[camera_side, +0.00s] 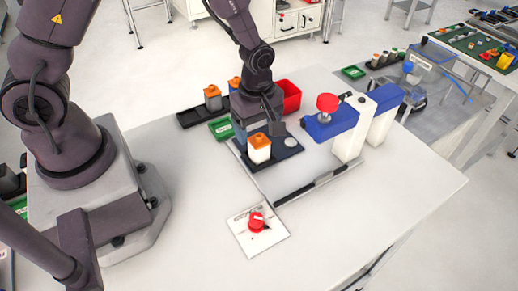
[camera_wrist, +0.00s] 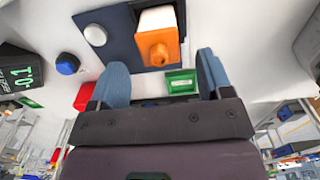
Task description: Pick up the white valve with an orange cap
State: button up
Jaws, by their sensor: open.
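The white valve with an orange cap (camera_side: 259,155) stands upright on a dark blue plate (camera_side: 285,153), near the plate's left end. In the wrist view the valve (camera_wrist: 158,18) is at the top, with its orange cap toward the camera. My gripper (camera_wrist: 163,78) is open, with its two blue fingers apart and nothing visible between them. The valve appears beyond the fingertips, not between them. In the side view my gripper (camera_side: 270,122) is close behind the valve; its fingertips are partly hard to make out.
A dark tray (camera_side: 190,116) behind holds other orange-capped pieces (camera_side: 212,97). A green bin (camera_side: 221,130) and red bin (camera_side: 290,98) flank my gripper. A blue-and-white device (camera_side: 350,130) with a red knob stands right. The table's front right is clear.

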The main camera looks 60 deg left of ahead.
aim_at(257, 143)
notch_tip(257, 143, down, 5)
jog(key=shift+a, duration=0.1)
jog(key=c, duration=1)
